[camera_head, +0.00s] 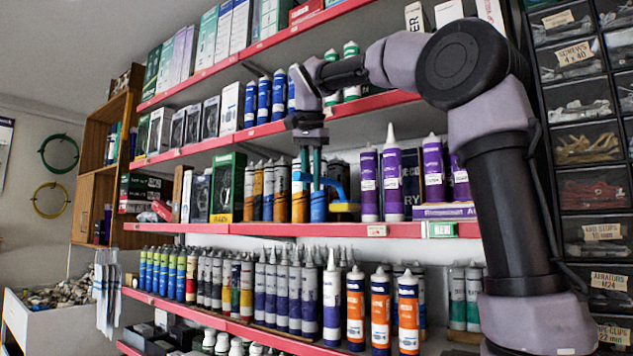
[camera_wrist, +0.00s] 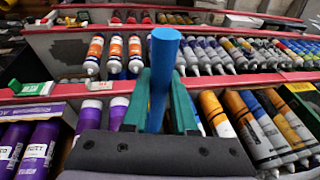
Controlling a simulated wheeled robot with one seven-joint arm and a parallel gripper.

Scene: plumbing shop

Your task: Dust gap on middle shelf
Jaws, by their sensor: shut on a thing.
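My gripper (camera_head: 311,188) reaches in front of the middle shelf (camera_head: 300,229), its teal fingers pointing down. In the wrist view the fingers (camera_wrist: 163,95) are shut on a round blue handle (camera_wrist: 163,62). In the head view a blue piece (camera_head: 337,187) with a yellow strip (camera_head: 346,207) shows beside the fingertips, just above the shelf edge; it looks like the duster. It is in the gap between the orange and blue tubes (camera_head: 283,190) and the purple tubes (camera_head: 369,183). The gap's floor is mostly hidden, so contact and dust cannot be told.
Purple tubes (camera_wrist: 38,150) and yellow and orange tubes (camera_wrist: 262,135) stand close on both sides in the wrist view. The shelf below holds orange and blue cartridges (camera_head: 380,313). The upper shelf edge (camera_head: 275,127) is near my wrist. Parts drawers (camera_head: 585,150) stand at right.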

